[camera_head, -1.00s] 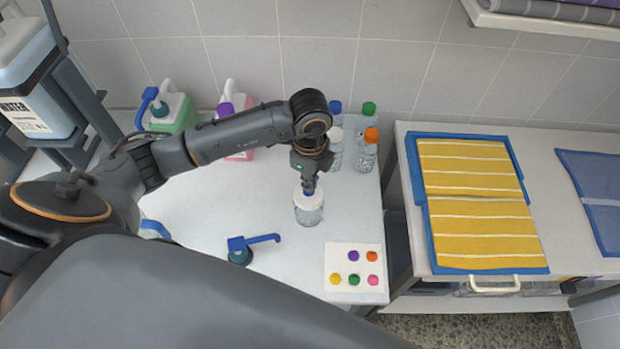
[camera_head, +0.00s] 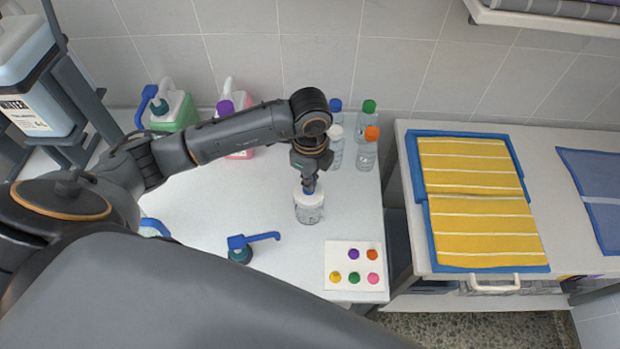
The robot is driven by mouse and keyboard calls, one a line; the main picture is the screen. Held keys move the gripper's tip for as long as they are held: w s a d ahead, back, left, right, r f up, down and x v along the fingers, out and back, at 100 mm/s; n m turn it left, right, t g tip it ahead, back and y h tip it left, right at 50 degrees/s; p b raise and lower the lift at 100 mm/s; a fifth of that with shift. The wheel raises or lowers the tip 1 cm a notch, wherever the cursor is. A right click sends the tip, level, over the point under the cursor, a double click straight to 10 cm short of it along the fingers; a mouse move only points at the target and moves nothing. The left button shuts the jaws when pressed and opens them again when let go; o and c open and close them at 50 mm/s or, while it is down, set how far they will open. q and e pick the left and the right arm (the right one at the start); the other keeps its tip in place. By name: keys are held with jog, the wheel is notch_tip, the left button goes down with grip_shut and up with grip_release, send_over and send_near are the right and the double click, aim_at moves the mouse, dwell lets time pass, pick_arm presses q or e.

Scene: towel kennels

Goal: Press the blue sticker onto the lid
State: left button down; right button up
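A clear jar (camera_head: 309,213) with a white lid (camera_head: 309,201) stands upright on the white table. My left gripper (camera_head: 309,187) points down right above the lid. A small patch of blue, the blue sticker (camera_head: 309,191), shows between the fingertips and the lid. The fingers look closed at the sticker; whether it is still gripped or only pressed from above is too small to tell. The sticker sheet (camera_head: 343,258) lies at the table's front right, with purple, orange, yellow, green and pink stickers and a bare spot at its upper left. My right gripper is not in view.
Several capped bottles (camera_head: 366,150) stand behind the jar. A blue pump head (camera_head: 240,248) lies in front left of it. Green (camera_head: 180,108) and pink (camera_head: 240,152) jugs stand at the back. Yellow striped towels (camera_head: 480,215) lie on the right counter.

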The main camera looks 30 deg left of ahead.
pick_arm(q)
jog(key=shift+f+b, duration=0.4)
jog(key=shift+f, duration=0.15)
dwell(0.6)
jog(key=c, duration=0.9)
grip_release()
jog(key=shift+o, duration=0.2)
jog(key=shift+r, duration=0.1)
jog(key=shift+r+p, duration=2)
jog(key=shift+r, duration=0.5)
jog(key=shift+f, duration=0.1)
